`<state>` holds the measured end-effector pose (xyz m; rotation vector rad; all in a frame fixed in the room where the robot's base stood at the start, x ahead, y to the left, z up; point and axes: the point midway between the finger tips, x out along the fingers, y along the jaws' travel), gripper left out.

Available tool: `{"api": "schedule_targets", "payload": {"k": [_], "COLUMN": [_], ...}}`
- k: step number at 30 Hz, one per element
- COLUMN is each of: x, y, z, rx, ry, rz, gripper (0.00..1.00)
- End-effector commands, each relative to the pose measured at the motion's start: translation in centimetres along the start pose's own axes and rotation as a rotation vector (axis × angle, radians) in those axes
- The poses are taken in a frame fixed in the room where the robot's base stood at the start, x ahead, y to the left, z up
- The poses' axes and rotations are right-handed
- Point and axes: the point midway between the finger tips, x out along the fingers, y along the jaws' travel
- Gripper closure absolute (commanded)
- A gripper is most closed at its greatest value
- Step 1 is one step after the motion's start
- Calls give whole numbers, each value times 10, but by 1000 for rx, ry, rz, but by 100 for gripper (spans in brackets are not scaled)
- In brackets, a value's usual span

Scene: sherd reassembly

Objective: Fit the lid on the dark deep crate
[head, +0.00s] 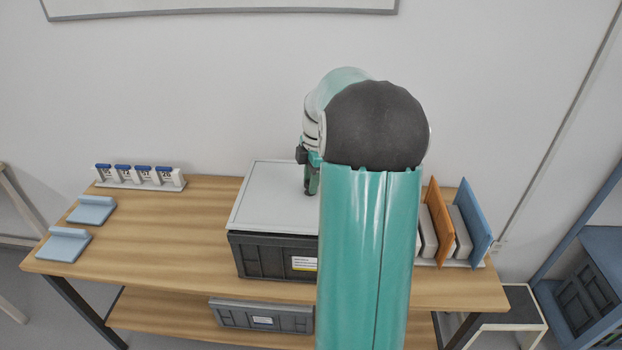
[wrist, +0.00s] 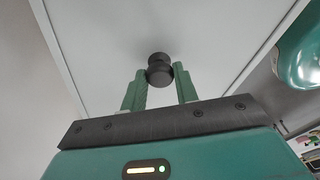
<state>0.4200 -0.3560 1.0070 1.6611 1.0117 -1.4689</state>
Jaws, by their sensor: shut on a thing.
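The dark deep crate (head: 262,257) stands on the wooden table, with a label on its front. The pale grey lid (head: 268,200) lies over the crate's top; in the head view its front edge lines up closely with the crate's rim. Whether it is fully seated I cannot tell. In the wrist view the lid (wrist: 200,35) fills most of the picture, with a dark round knob (wrist: 159,70) at its middle. My gripper (wrist: 160,85) is shut on the knob. In the head view my gripper (head: 311,188) is partly hidden behind my arm, which also covers the crate's right side.
A shallower grey crate (head: 262,315) sits on the lower shelf. Light blue stands (head: 92,210) and a rack of blue-topped tags (head: 140,177) are at the table's left. A rack with orange (head: 438,222) and blue panels (head: 474,225) stands at the right.

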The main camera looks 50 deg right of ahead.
Motion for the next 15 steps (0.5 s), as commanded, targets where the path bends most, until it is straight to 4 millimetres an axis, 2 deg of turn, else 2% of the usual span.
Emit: {"api": "schedule_targets", "payload": {"k": [15], "x": [13], "y": [0], "z": [2], "rx": [0], "ry": [0], "rz": [0], "gripper": [100]}}
